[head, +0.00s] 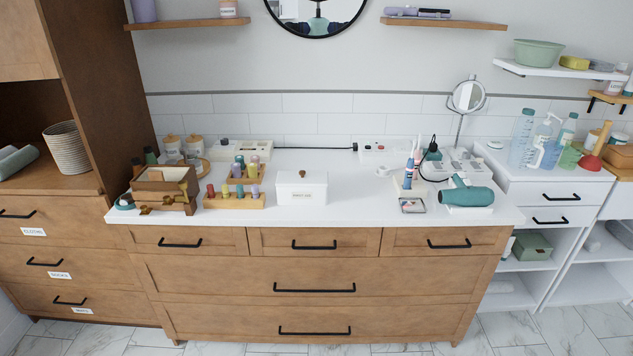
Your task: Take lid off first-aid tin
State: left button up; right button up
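A white lidded box with a small brown knob on its lid and a dark printed label on its front stands on the white countertop, near the middle; it looks like the first-aid tin (302,194). Its lid (302,177) is on. The label is too small to read surely. Neither of my grippers shows in the head view, so their state is hidden.
Left of the tin are a tiered bottle rack (236,201) and a wooden box (160,185). To its right are a brush holder (409,184), a small tray (412,206) and a teal hairdryer (466,195). The countertop (350,205) is clear just right of the tin.

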aim_at(302, 178)
jog(key=j+z, duration=0.1)
jog(key=z, duration=0.3)
jog(key=i+j+z, duration=0.1)
jog(key=z, duration=0.25)
jog(key=j+z, duration=0.15)
jog(key=z, duration=0.25)
jog(key=j+z, duration=0.3)
jog(key=j, duration=0.15)
jog(key=k+j+z, duration=0.1)
jog(key=j+z, duration=0.3)
jog(key=j, duration=0.25)
jog(key=k+j+z, duration=0.1)
jog(key=j, duration=0.25)
jog(key=k+j+z, duration=0.1)
jog(key=j, duration=0.2)
jog(key=k+j, duration=0.1)
jog(key=j, duration=0.2)
jog(key=k+j, duration=0.1)
jog(key=j, duration=0.2)
jog(key=k+j+z, duration=0.1)
jog(key=j, duration=0.2)
